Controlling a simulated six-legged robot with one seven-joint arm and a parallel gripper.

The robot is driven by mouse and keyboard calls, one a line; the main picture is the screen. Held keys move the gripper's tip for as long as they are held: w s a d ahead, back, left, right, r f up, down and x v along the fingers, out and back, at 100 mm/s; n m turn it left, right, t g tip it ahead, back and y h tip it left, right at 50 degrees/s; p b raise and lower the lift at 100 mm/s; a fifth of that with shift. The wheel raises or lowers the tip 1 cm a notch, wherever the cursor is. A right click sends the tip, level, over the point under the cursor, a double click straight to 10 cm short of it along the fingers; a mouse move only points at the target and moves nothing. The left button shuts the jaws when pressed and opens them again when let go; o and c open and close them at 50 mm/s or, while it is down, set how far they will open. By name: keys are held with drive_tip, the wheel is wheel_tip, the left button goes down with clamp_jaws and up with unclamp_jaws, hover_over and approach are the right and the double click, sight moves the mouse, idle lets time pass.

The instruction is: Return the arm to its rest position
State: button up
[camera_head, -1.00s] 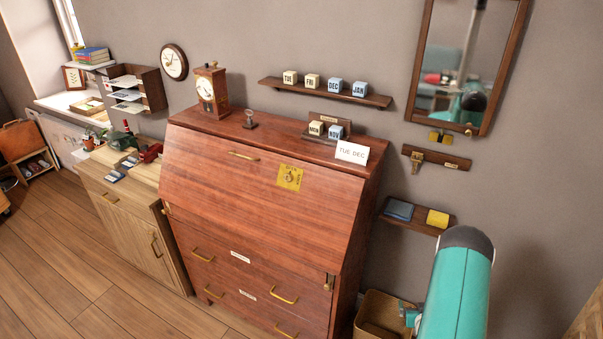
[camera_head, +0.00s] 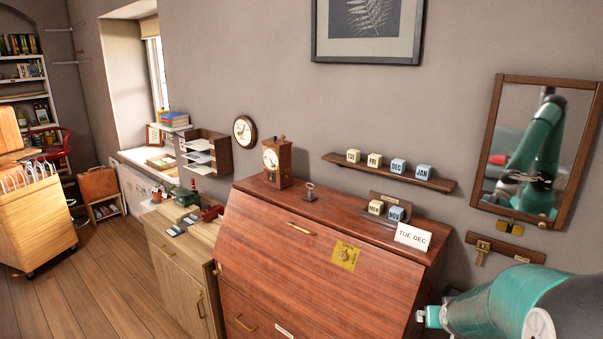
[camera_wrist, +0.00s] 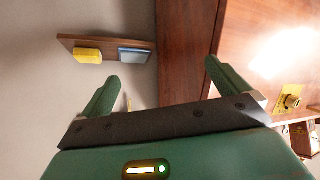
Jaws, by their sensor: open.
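My gripper (camera_wrist: 162,76) is open and empty in the wrist view, with its two green fingers spread apart. In the head view my teal arm enters at the lower right, in front of the slant-front desk's right end (camera_head: 320,240). A small part of my gripper (camera_head: 428,317) shows there beside the desk; most of it is hidden by the arm or cut off.
A wall shelf (camera_head: 436,185) with several lettered cubes hangs above the desk. A clock (camera_head: 277,163), a key-like object (camera_head: 309,192) and a TUE DEC card (camera_head: 412,237) stand on the desk top. A mirror (camera_head: 535,150) hangs at right. Floor (camera_head: 95,300) is clear at lower left.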

drive_tip(key=s+a+r+n+y, duration=0.1)
drive_tip(key=s+a+r, duration=0.9)
drive_tip(key=a+r, duration=0.1)
drive_tip(key=s+a+r+g+y, duration=0.1)
drive_tip(key=s+a+r, duration=0.1)
drive_tip(key=s+a, duration=0.2)
drive_tip(key=s+a+r+n+g+y, duration=0.1)
drive_tip(key=s+a, duration=0.4)
drive_tip(key=s, duration=0.6)
drive_tip(key=shift+r, duration=0.35)
